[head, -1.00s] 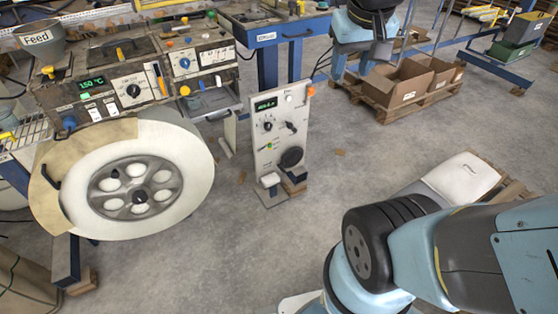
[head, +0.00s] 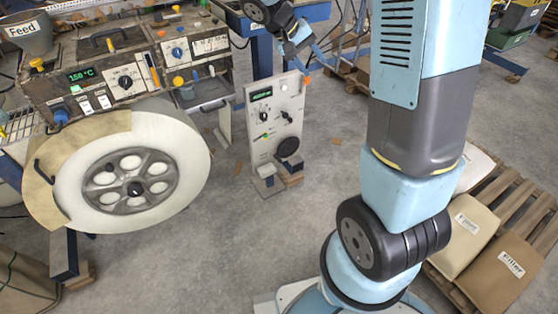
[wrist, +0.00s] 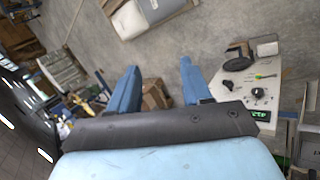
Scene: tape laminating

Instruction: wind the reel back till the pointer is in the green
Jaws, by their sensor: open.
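The reel (head: 80,195) is a big white roll with a grey hub with holes (head: 131,182), hanging on the front of the left machine. A tan sheet or cover (head: 40,195) shows at its left side. I cannot make out a pointer or green zone for certain. My gripper (head: 306,55) is at the top of the head view, near the top of the grey control panel (head: 275,110) and away from the reel. In the wrist view its two blue fingers (wrist: 160,68) are spread apart with nothing between them. The reel is not recognisable there.
The control panel with its knobs also shows in the wrist view (wrist: 285,75). A machine console with display and knobs (head: 118,78) sits above the reel. Sacks (head: 470,230) lie on a pallet at right. Grey floor (head: 225,240) is clear between reel and arm base.

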